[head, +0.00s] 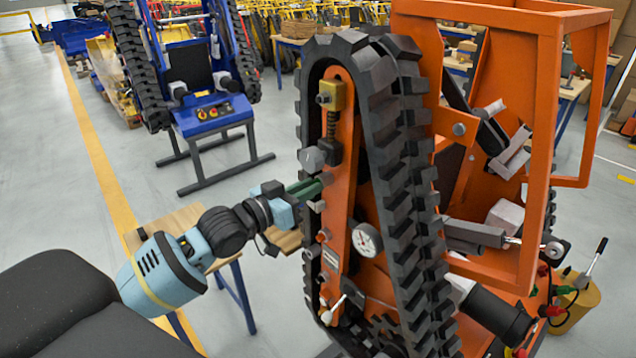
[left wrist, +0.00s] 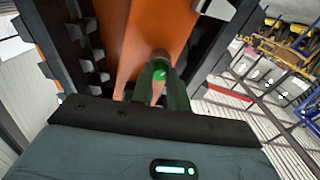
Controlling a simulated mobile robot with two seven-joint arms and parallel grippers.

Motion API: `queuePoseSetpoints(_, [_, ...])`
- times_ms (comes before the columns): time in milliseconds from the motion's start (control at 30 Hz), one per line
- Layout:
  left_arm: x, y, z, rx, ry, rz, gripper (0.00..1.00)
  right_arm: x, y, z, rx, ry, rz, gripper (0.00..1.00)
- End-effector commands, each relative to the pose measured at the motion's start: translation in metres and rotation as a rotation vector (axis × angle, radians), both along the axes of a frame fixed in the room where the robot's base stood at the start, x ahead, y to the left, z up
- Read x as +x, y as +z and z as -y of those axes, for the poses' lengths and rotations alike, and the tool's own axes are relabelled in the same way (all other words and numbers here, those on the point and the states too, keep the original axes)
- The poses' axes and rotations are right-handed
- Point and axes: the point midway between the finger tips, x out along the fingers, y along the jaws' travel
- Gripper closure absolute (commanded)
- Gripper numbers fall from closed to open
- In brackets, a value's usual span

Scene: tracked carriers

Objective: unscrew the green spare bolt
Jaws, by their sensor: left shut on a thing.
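The orange tracked carrier (head: 338,200) stands with its black track upright around an orange side plate. My left gripper (head: 314,187) reaches in from the left to the plate's near edge, its dark green fingers against it. In the left wrist view the left gripper (left wrist: 162,85) is shut on the green spare bolt (left wrist: 160,74), whose bright green end shows between the fingertips in front of the orange plate. In the head view the fingers hide the bolt. The bolt's thread is hidden. My right gripper is in neither view.
A grey hex bolt head (head: 312,158) sits just above my left gripper, and a round dial gauge (head: 366,240) lies below right. The rubber track (head: 395,150) stands close behind. A small wooden table (head: 172,224) is under my left arm.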

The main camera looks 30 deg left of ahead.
Motion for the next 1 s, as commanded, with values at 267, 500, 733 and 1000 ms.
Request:
queuePoseSetpoints(267, [-0.0001,-0.0009,0.0004,-0.020,0.000,-0.010,1.00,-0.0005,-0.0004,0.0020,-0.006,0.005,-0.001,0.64])
queuePoseSetpoints(500, [-0.0003,-0.0013,0.0012,-0.468,-0.001,-0.194,1.00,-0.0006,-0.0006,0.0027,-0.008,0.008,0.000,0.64])
queuePoseSetpoints(733, [-0.0001,-0.0008,0.0007,-0.770,-0.001,-0.320,1.00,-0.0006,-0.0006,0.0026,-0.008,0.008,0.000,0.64])
queuePoseSetpoints(1000, [-0.0001,-0.0009,0.0008,-0.782,-0.002,-0.327,0.81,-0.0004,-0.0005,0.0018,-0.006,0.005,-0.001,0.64])
